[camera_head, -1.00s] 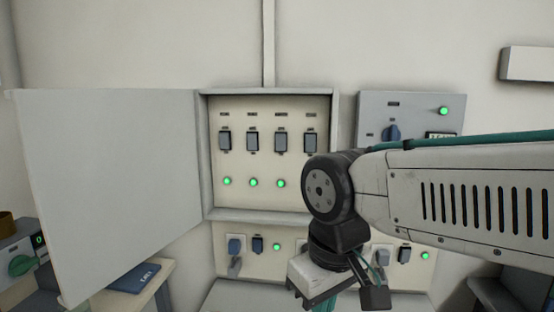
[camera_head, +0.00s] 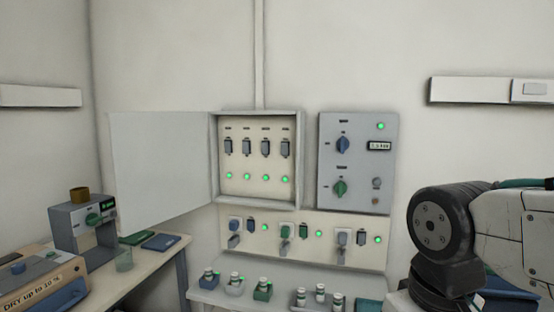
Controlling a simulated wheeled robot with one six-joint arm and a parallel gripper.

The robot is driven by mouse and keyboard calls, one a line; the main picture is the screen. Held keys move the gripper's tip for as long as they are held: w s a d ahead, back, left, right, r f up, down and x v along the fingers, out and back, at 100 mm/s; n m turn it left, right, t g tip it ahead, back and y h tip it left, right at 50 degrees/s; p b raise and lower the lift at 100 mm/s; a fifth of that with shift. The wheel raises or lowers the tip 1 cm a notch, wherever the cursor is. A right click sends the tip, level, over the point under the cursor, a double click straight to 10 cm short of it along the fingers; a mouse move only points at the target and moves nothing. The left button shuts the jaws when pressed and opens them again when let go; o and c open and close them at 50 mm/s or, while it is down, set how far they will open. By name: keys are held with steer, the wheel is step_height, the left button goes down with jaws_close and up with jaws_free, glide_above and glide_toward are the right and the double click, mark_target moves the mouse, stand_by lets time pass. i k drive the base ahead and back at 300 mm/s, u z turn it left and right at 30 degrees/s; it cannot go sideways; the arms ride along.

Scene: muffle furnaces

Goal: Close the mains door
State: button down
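The mains door (camera_head: 160,165) is a plain pale grey panel, swung wide open to the left of its wall cabinet (camera_head: 300,160). The cabinet's inside shows a row of several dark switches, with a row of lit green lamps under them. My arm shows at the lower right, well apart from the door. My gripper is out of the picture, below or behind the visible arm links.
A grey control panel (camera_head: 325,165) with knobs hangs right of the cabinet. A socket strip (camera_head: 262,240) runs below. Small bottles stand on a shelf (camera_head: 210,296) underneath. The wall before the cabinet is clear.

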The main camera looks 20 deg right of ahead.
mark_target(160, 159)
steer(key=k, duration=0.6)
steer(key=u, duration=0.8)
steer(key=i, duration=0.55)
steer(key=u, duration=0.95)
steer(key=i, duration=1.35)
steer(key=z, duration=0.75)
steer(key=i, duration=0.35)
steer(key=z, duration=0.25)
